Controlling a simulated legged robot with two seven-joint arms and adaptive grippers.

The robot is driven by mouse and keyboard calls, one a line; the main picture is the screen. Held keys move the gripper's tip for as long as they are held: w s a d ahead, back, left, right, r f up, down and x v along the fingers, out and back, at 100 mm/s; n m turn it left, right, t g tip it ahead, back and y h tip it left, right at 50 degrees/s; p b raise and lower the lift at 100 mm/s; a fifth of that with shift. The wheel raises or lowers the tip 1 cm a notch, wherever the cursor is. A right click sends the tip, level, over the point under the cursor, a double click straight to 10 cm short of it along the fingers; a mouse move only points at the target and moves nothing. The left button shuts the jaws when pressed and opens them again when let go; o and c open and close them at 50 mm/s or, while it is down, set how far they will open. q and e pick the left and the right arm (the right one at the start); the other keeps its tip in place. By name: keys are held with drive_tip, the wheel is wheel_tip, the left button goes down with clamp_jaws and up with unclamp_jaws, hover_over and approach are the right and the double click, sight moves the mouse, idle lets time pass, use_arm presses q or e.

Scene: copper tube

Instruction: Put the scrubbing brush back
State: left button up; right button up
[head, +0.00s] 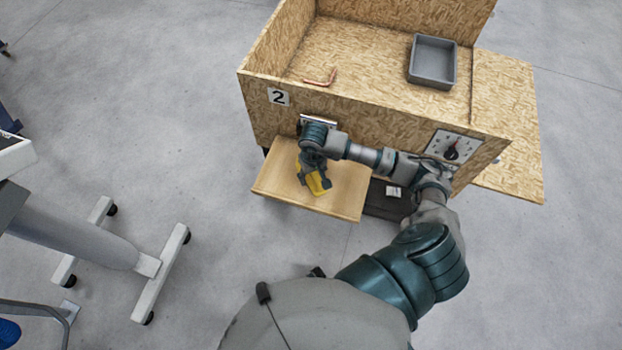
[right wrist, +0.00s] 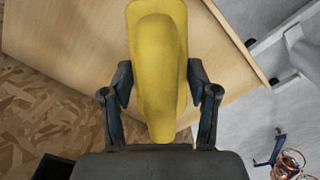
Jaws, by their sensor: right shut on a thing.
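The yellow scrubbing brush (head: 318,184) is in my right gripper (head: 315,176), over the pale wooden shelf (head: 345,202) on the front of the chipboard box. In the right wrist view the yellow brush (right wrist: 160,70) lies lengthwise between the two dark fingers of my right gripper (right wrist: 160,95), which are shut on its sides. The pale board (right wrist: 60,30) shows behind it. I cannot tell whether the brush touches the shelf. The brush's underside is hidden. My left gripper is not in view.
The chipboard box (head: 375,112) holds a copper tube (head: 322,78) and a grey tray (head: 432,82). A wheeled white stand (head: 155,275) is at the left, with clear floor between.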

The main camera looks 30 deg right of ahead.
sight(308, 179)
drive_tip(key=shift+f, duration=0.2)
drive_tip(key=f, duration=0.3)
drive_tip(key=shift+a, duration=0.65)
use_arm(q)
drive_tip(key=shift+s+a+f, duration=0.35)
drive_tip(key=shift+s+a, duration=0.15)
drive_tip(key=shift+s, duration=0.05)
